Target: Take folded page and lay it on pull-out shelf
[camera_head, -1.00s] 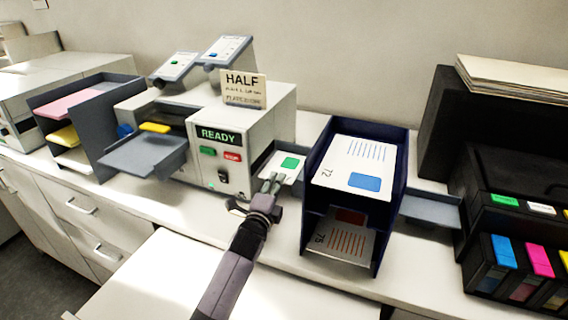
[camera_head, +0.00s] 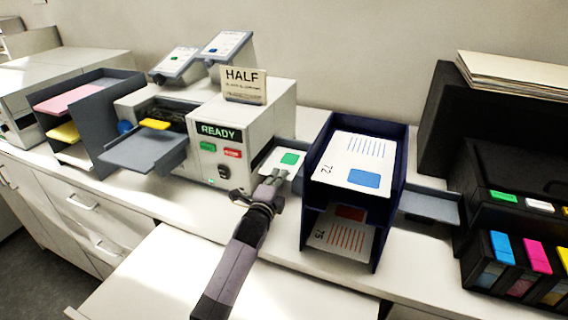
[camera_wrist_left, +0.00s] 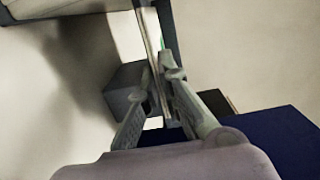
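The folded page (camera_head: 271,163), white with a green patch, lies on the small output tray at the right side of the folding machine. My left gripper (camera_head: 277,178) is at the page's near edge. In the left wrist view its two fingers (camera_wrist_left: 155,92) stand apart, with the thin edge of the tray or page seen between and beyond them; contact cannot be made out. The pull-out shelf (camera_head: 190,275) is the bare white board in front, below the counter. My right gripper is not in view.
A dark blue rack (camera_head: 309,190) holding printed sheets stands close to the right of my left gripper. The machine (camera_head: 240,150) with its READY display is on the left. A black ink unit (camera_head: 480,195) is at far right. The pull-out shelf is clear.

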